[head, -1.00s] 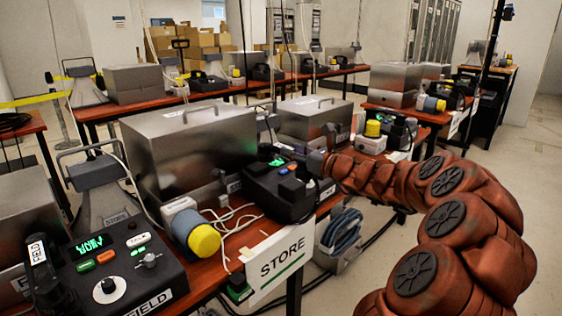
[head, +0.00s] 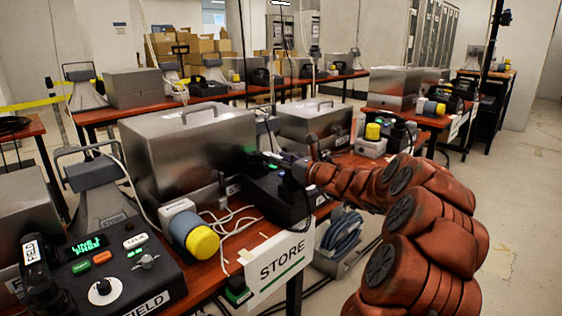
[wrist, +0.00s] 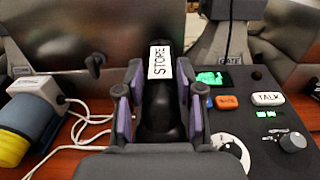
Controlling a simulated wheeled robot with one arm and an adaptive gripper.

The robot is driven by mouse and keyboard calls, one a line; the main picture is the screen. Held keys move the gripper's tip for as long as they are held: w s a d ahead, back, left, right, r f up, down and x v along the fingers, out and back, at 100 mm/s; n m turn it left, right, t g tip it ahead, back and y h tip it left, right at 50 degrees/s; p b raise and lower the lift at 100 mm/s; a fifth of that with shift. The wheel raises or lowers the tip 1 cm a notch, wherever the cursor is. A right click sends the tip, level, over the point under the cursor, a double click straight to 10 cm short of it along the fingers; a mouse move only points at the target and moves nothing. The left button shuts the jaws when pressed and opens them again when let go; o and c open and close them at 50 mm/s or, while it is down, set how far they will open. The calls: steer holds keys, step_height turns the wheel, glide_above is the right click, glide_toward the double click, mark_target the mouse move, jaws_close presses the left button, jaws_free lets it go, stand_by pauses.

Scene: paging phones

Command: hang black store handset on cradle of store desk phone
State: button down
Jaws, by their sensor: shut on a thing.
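The black store handset (wrist: 160,108), with a white STORE label at its far end, lies between the fingers of my gripper (wrist: 160,92) in the wrist view. My gripper is shut on it, with a purple-grey pad on each side. The store desk phone (wrist: 262,110) shows to the right, with a green display, an orange button, a TALK button and a knob. In the head view my gripper (head: 302,172) is over the right part of this phone (head: 268,197). The cradle is hidden below the handset and gripper. I cannot tell whether the handset touches it.
A yellow-capped grey cylinder (head: 192,232) and white cables lie left of the store phone. A large metal box (head: 190,155) stands behind. The field phone (head: 115,270) is at the front left. A STORE sign (head: 280,262) hangs on the table's front edge.

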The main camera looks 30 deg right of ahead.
steer(key=c, duration=0.7)
jaws_free()
steer(key=shift+f, duration=0.1)
steer(key=shift+s, duration=0.15)
steer(key=p+v, duration=0.1)
steer(key=v, duration=1)
steer(key=shift+s+d, duration=0.15)
steer(key=shift+s, duration=0.2)
